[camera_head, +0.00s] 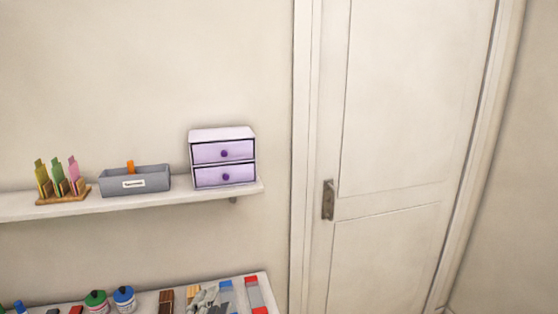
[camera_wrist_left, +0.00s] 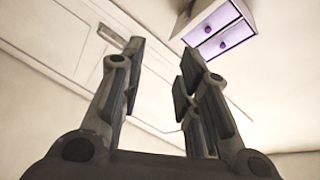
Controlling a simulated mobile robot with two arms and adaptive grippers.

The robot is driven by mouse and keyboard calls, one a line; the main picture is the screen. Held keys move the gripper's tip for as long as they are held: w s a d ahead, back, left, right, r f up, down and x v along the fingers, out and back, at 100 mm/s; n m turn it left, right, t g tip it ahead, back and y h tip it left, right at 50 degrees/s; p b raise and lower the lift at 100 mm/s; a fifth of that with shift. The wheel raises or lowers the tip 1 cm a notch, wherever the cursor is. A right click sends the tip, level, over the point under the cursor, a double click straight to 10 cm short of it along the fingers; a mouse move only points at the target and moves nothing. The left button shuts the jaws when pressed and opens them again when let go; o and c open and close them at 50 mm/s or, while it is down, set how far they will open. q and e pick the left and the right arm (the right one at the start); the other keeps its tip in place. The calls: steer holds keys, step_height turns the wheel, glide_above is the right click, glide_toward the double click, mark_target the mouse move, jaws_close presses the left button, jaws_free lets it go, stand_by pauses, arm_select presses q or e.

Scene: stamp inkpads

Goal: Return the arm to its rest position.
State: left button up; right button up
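My right gripper is in neither view.
A wall shelf (camera_head: 215,196) bears a lilac two-drawer box (camera_head: 223,160), a grey labelled bin (camera_head: 150,182) and a wooden holder (camera_head: 62,198). The table (camera_head: 259,276) below carries bottles with green (camera_head: 95,298) and blue (camera_head: 123,294) caps. A door (camera_head: 390,150) stands right.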

arm_select(q)
steer(key=s+a+f+n+g+y, duration=0.1)
steer(key=s+a+f+n+g, duration=0.3)
steer(key=f, duration=0.3)
steer(key=s+a+f+n+g+y, duration=0.1)
steer(key=s+a+f+n+g, duration=0.15)
steer(key=s+f, duration=0.4)
steer(key=s+f+n+g, duration=0.3)
steer(key=s+f+g, duration=0.15)
steer(key=s, duration=0.35)
steer(key=s+f+n+g, duration=0.2)
steer(key=s+f+g, duration=0.1)
steer(key=s+f, duration=0.3)
steer(key=s+f+g+b, duration=0.2)
steer(key=s+f, duration=0.1)
steer(key=f, duration=2.4)
steer(key=s+a+f, duration=0.1)
steer(key=s+f, duration=0.7)
steer(key=s+a+f+b, duration=0.1)
steer(key=s+a+f, duration=0.1)
steer(key=s+f, duration=0.6)
steer(key=shift+s+a+g, duration=0.15)
steer(key=shift+a+g, duration=0.15)
steer(key=shift+g, duration=0.1)
